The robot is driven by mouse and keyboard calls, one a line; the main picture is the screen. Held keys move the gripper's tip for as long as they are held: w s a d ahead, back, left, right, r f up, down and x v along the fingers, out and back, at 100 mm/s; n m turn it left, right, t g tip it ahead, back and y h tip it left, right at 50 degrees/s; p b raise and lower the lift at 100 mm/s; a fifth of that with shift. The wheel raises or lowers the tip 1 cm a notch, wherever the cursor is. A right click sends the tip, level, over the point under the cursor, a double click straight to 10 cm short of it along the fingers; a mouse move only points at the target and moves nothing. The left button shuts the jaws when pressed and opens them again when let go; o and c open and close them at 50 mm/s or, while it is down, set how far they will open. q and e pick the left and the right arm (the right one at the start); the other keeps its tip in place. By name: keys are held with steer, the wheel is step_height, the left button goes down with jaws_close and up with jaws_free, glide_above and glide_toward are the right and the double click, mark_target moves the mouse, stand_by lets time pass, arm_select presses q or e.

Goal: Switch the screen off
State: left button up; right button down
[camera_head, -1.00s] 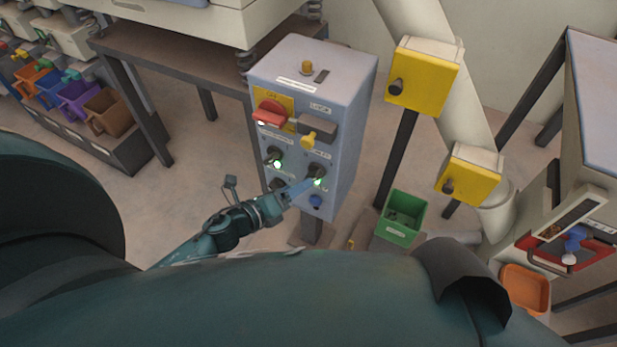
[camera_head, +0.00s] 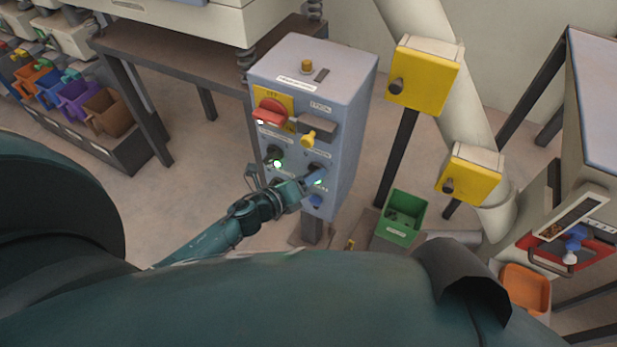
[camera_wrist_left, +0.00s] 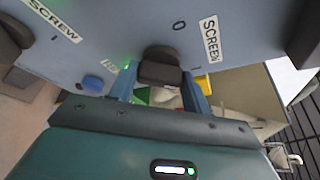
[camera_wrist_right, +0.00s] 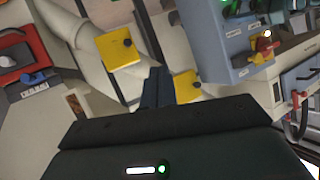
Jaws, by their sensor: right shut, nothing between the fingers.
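The grey-blue control cabinet (camera_head: 345,130) stands in the middle of the head view. The black SCREEN knob (camera_wrist_left: 160,68) is on its front, beside the SCREEN label (camera_wrist_left: 210,40), with a lit green lamp (camera_head: 318,182) near it. My left gripper (camera_head: 306,183) is at this knob. In the left wrist view its two blue fingers (camera_wrist_left: 160,80) stand apart, one on each side of the knob; firm contact does not show. My right gripper (camera_wrist_right: 158,78) is shut and empty, away from the cabinet, in the right wrist view.
Another black knob (camera_head: 274,155) with a lit green lamp, a red switch (camera_head: 270,112), a yellow knob (camera_head: 309,138) and a blue button (camera_wrist_left: 92,82) are close by on the cabinet. Yellow boxes (camera_head: 424,78) and a green bin (camera_head: 402,217) stand to the right.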

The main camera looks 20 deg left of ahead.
arm_select(q)
steer(key=c, duration=0.5)
steer(key=shift+o, duration=0.2)
steer(key=shift+f+b, duration=0.1)
steer(key=shift+b, duration=0.2)
arm_select(e)
steer(key=shift+f, duration=0.2)
arm_select(q)
steer(key=n+t+b, duration=0.1)
steer(key=n+b, duration=0.2)
steer(key=n, duration=0.2)
steer(key=n+t+h+b, duration=0.1)
steer(key=n+t+b, duration=0.1)
steer(key=n, duration=0.3)
steer(key=n+t+h+b, duration=0.1)
steer(key=n+t+b, duration=0.1)
steer(key=n, duration=0.3)
steer(key=shift+f+b, duration=0.35)
steer(key=shift+b, duration=0.55)
arm_select(e)
steer(key=f, duration=0.1)
steer(key=f+n+t, duration=0.1)
steer(key=shift+s+d+f+n, duration=0.2)
steer(key=shift+f+n, duration=0.1)
steer(key=shift+f, duration=0.1)
steer(key=shift+w+r, duration=0.1)
